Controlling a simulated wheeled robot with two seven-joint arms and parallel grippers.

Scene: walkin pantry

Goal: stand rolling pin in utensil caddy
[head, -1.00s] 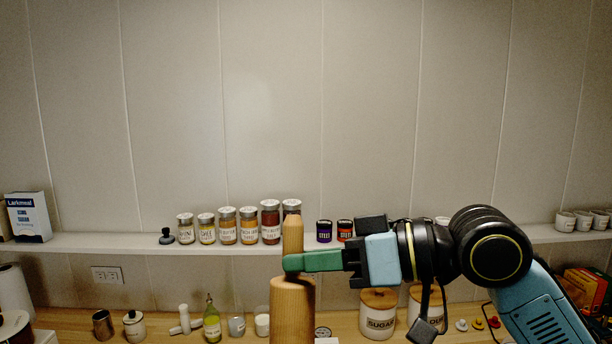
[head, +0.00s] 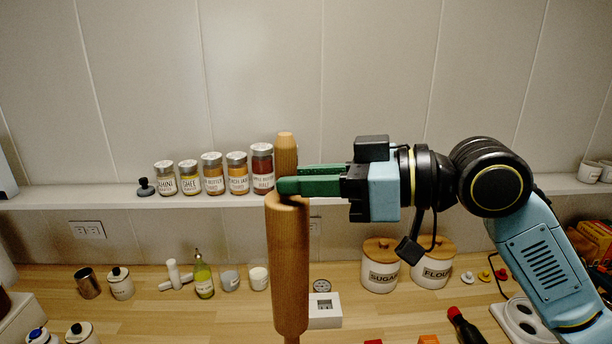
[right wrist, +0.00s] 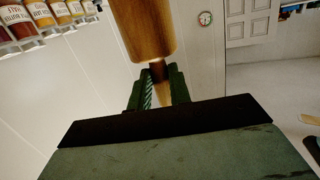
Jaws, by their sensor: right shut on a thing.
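A wooden rolling pin (head: 288,265) hangs upright in the head view, its lower handle reaching toward the bottom edge. My right gripper (head: 288,184) is shut on its upper handle, with green fingers coming in from the right. In the right wrist view, the pin's thick body (right wrist: 147,30) lies just beyond the fingers (right wrist: 158,85). A small white box (head: 325,311) with a grey square in its face stands on the counter, partly behind the pin. I cannot tell whether it is the utensil caddy. My left gripper is not in view.
Spice jars (head: 213,173) stand on the shelf behind the pin. The counter (head: 210,315) holds a metal cup (head: 88,283), an oil bottle (head: 203,276), sugar (head: 380,268) and flour (head: 432,264) canisters. A dark bottle (head: 465,327) lies at the front right. Bare counter shows left of the pin.

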